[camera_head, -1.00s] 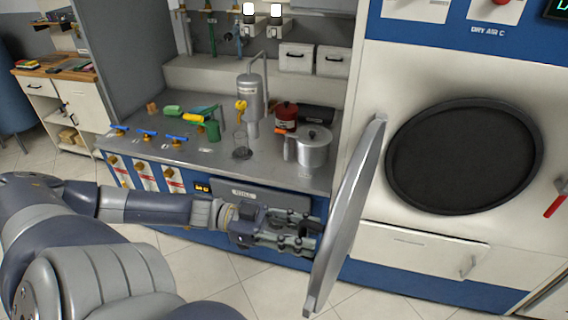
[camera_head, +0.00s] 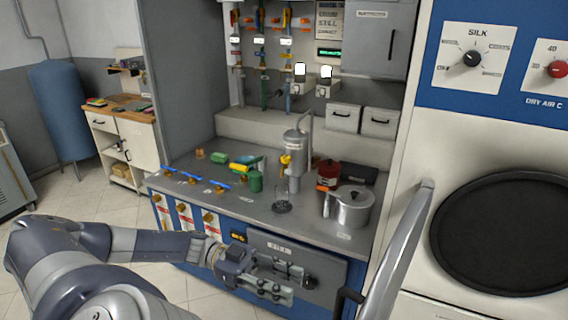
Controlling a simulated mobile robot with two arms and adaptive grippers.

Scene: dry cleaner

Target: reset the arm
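My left arm comes in from the lower left. Its gripper (camera_head: 300,287) points right, in front of the grey front panel (camera_head: 335,277) under the metal counter. The two fingers look apart, with nothing seen between them. The open round door (camera_head: 404,250) stands nearly edge-on to the right of the gripper, with a gap between them. My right gripper is not in view.
The counter (camera_head: 240,205) holds a steel pot (camera_head: 352,208), a red pot (camera_head: 327,174), a metal cylinder (camera_head: 296,150) and blue-handled valves (camera_head: 183,177). A dark round dryer opening (camera_head: 500,235) is at right. Free floor lies at left.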

